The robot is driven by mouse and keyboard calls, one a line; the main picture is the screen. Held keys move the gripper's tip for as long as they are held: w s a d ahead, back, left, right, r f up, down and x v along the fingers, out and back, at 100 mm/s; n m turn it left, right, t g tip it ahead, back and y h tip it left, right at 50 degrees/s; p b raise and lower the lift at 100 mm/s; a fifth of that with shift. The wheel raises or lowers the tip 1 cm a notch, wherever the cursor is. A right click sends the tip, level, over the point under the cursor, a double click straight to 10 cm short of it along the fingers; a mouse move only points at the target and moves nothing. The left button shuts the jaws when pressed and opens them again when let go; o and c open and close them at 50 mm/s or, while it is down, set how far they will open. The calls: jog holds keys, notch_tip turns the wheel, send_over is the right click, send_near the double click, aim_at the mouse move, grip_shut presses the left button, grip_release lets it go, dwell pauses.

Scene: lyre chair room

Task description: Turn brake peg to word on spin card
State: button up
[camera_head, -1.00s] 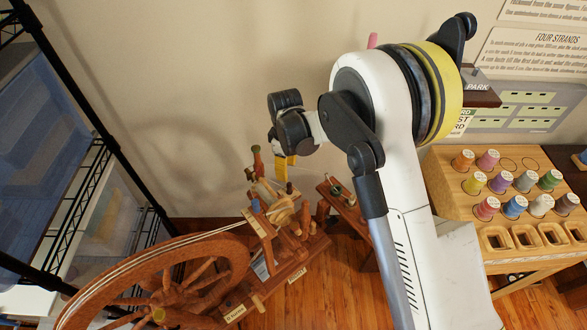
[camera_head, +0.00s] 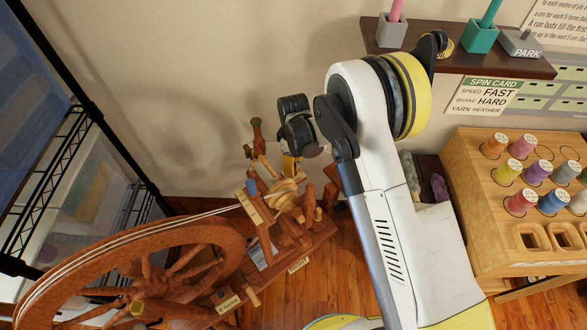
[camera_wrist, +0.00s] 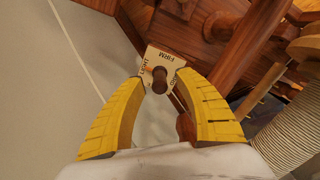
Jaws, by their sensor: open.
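The brake peg (camera_wrist: 160,80), a brown round-topped wooden peg, stands on a pale dial plate (camera_wrist: 156,57) in the wrist view. The plate reads LIGHT, FIRM and a partly covered third word. An orange mark lies near LIGHT; I cannot tell surely if it is the peg's pointer. My gripper (camera_wrist: 163,78) is open, its yellow fingers on either side of the peg; contact is unclear. In the head view my gripper (camera_head: 291,166) is over the spinning wheel's upright parts, and the peg cannot be made out. The spin card (camera_head: 484,97) reads SPEED FAST, BRAKE HARD, YARN HEATHER.
The spinning wheel (camera_head: 165,235) fills the lower left beside a black wire rack (camera_head: 110,150). A wooden stand (camera_head: 470,210) with several coloured spools is at right. A dark shelf (camera_head: 450,62) holds grey and teal holders and a PARK block. Wound cord (camera_wrist: 295,125) is right in the wrist view.

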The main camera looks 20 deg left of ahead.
jog(key=shift+f, duration=0.3)
grip_shut()
jog(key=m, duration=0.5)
jog(key=shift+m, duration=0.4)
jog(key=m, duration=0.5)
jog(key=shift+m, duration=0.4)
